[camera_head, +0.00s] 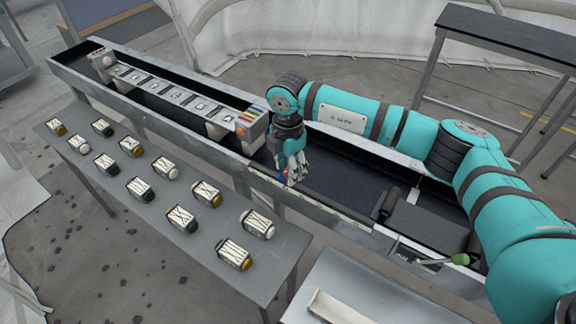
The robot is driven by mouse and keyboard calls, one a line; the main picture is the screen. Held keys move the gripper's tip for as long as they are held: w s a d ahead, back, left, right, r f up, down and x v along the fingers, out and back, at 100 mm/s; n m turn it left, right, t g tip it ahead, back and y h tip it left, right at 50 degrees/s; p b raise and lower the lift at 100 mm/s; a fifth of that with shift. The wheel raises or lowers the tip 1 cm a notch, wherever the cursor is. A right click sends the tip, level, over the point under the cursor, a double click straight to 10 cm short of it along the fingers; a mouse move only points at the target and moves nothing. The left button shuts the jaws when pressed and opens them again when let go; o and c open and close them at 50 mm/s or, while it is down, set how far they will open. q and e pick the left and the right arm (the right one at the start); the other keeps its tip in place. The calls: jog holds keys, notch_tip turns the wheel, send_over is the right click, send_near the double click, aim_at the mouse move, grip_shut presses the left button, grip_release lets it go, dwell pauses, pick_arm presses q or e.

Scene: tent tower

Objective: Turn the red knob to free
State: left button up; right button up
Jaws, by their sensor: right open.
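My right gripper is open. My left gripper is not in view.
The long conveyor (345,207) runs from upper left to lower right. It carries a panel (190,97) with square slots. A grey bench (112,171) in front holds several small striped blocks. A green-tipped lever (460,259) stands right. A dark table (510,38) is behind.

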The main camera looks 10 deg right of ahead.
grip_shut()
jog(key=shift+f+n+b, duration=0.1)
jog(key=shift+n+b, duration=0.9)
jog(key=shift+b, duration=0.05)
jog(key=shift+n+b, duration=1.4)
jog(key=shift+n, duration=0.5)
jog(key=shift+r, duration=0.2)
